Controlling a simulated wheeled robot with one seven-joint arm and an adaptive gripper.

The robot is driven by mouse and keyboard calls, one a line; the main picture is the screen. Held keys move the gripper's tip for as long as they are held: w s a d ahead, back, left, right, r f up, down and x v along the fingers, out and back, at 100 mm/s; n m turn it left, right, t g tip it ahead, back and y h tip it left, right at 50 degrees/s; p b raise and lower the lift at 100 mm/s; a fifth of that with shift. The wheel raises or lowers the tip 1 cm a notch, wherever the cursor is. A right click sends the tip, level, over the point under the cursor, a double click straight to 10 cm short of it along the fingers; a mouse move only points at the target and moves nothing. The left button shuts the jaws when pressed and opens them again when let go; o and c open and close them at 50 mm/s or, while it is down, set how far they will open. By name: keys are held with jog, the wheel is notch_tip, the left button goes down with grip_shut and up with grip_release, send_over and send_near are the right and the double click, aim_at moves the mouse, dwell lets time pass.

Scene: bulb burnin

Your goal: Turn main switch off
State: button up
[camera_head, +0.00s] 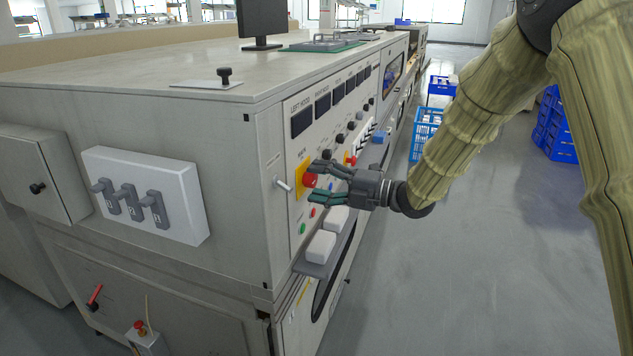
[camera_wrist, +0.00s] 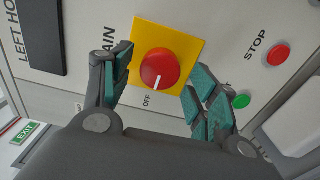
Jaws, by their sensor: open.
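The main switch is a red round knob (camera_wrist: 158,69) on a yellow square plate (camera_wrist: 184,42) in the wrist view, with "MAIN" lettering at its left and "OFF" printed below it. A white mark on the knob points down toward the "OFF" lettering. In the head view the red knob (camera_head: 309,180) is on the machine's front panel, near its left end. My gripper (camera_wrist: 158,92) is open, its teal-padded fingers on either side of the knob; whether they touch it I cannot tell. In the head view my gripper (camera_head: 318,182) reaches the panel from the right.
A red stop button (camera_wrist: 277,54) and a green button (camera_wrist: 241,101) sit right of the switch. A metal handle (camera_head: 284,185) sticks out left of it. White boxes (camera_head: 320,246) are on a ledge below.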

jog(key=v, duration=1.1)
notch_tip(320, 180, down, 15)
jog(key=d+m+t+h, duration=0.2)
jog(key=m+t+h, duration=0.15)
jog(key=m, duration=0.55)
jog(key=s+d+f+m+h, duration=0.3)
jog(key=s+f+m, duration=0.2)
jog(key=f, duration=0.4)
jog(key=s+d+f+m+h, duration=0.25)
jog(key=s+f+m, duration=0.3)
jog(key=f, duration=0.35)
jog(key=s+d+f+m+h, duration=0.35)
jog(key=s+f, duration=0.25)
jog(key=f, duration=0.3)
jog(key=s+d+f+m+g+h, duration=0.2)
jog(key=s+f+m+g, duration=0.15)
jog(key=s, duration=0.65)
jog(key=s+d+f+m+g+h, duration=0.1)
jog(key=s+d+f+m+g, duration=0.2)
jog(key=s, duration=0.7)
jog(key=s+d+f+m+g+h, duration=0.2)
jog(key=s+f+m, duration=0.2)
jog(key=s, duration=0.6)
notch_tip(320, 180, up, 17)
jog(key=w+p, duration=0.1)
jog(key=p, duration=1.6)
jog(key=shift+p, duration=0.3)
